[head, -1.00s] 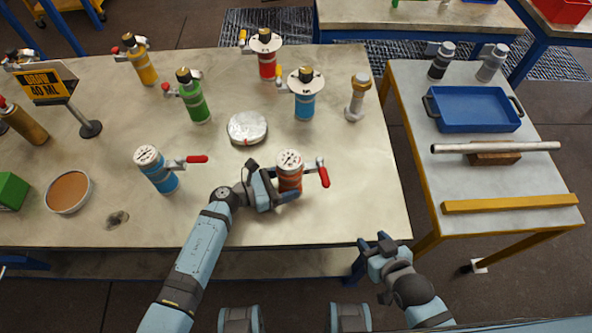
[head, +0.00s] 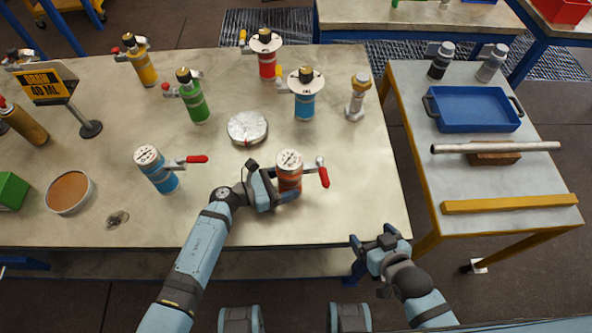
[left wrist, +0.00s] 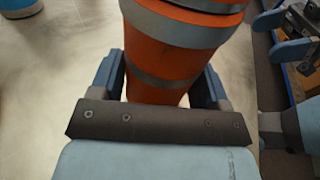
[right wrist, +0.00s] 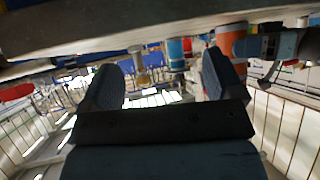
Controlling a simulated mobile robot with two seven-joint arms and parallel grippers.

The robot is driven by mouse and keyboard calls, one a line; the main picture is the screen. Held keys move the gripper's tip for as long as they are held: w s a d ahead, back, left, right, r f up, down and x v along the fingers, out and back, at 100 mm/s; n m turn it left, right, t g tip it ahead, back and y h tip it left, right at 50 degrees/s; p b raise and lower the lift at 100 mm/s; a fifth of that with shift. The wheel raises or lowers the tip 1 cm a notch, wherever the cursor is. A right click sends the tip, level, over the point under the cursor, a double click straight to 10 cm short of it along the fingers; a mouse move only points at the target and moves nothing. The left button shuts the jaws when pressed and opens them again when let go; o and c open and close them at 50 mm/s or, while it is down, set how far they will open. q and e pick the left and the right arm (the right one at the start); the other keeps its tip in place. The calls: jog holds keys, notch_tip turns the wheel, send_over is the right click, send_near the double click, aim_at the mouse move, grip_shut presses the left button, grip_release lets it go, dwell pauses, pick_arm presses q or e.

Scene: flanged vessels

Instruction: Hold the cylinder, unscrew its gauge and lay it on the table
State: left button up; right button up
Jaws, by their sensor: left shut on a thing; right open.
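An orange cylinder (head: 290,181) with grey bands stands upright near the front edge of the table, a white-faced gauge (head: 290,161) on its top and a red-handled valve (head: 322,174) at its right. My left gripper (head: 284,190) is shut around the cylinder's body from the left. In the left wrist view the orange body (left wrist: 165,62) sits between both fingers. My right gripper (head: 372,245) is open and empty, off the table's front edge, lower right of the cylinder. In the right wrist view nothing lies between its fingers (right wrist: 165,80).
A blue cylinder with a gauge (head: 160,172) stands to the left. A silver round lid-like thing (head: 247,128) lies behind. Blue (head: 304,100), green (head: 194,100) and other vessels stand farther back. The table (head: 350,200) is bare right of the orange cylinder.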

jog(key=shift+m, duration=0.8)
jog(key=w+r, duration=0.1)
jog(key=w, duration=0.5)
jog(key=w+r, duration=0.1)
jog(key=w, duration=0.2)
jog(key=shift+w+a+r, duration=0.3)
jog(key=shift+w+a, duration=0.05)
jog(key=shift+w, duration=0.05)
jog(key=w+a+r+m+g+y, duration=0.15)
jog(key=w+a+r, duration=0.35)
jog(key=w+r, duration=0.5)
jog(key=w+a+r+m+g+y, duration=0.15)
jog(key=w+a+r, duration=0.25)
jog(key=w+r, duration=0.55)
jog(key=n+g+h, duration=0.2)
jog(key=g+h, duration=0.4)
jog(key=g, duration=0.2)
send_over(289, 158)
jog(key=f, duration=0.3)
jog(key=shift+w, duration=0.4)
jog(key=shift+s+f, duration=0.25)
jog(key=shift+s, duration=0.05)
jog(key=shift+s+f, duration=0.1)
jog(key=shift+f, duration=3.35)
